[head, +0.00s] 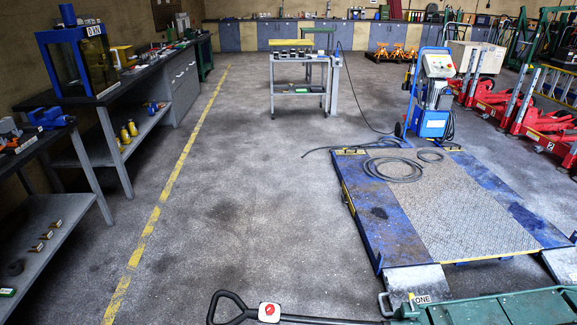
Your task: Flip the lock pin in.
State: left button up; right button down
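A green trolley jack (490,311) lies along the bottom right edge, cut off by the frame. Its black handle runs left along the bottom edge and ends in a loop grip (228,303). A white plate with a red mark (269,311) sits on the handle just right of the loop. A small greenish upright piece (385,303) stands where the handle meets the jack body. I cannot make out for certain which part is the lock pin. Neither of my grippers is in view.
A blue lift platform (362,217) with a cable (394,169) on it lies behind the jack. A blue power unit (433,95) stands behind it. Red jacks (545,125) line the right. Workbenches (155,72) line the left. The floor (240,200) between is mostly clear.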

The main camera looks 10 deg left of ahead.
aim_at(410, 295)
jog(key=u, duration=1.15)
jog(key=z, duration=1.9)
jog(key=i+j+z, duration=1)
jog(key=i+j, duration=0.15)
jog(key=j, duration=0.05)
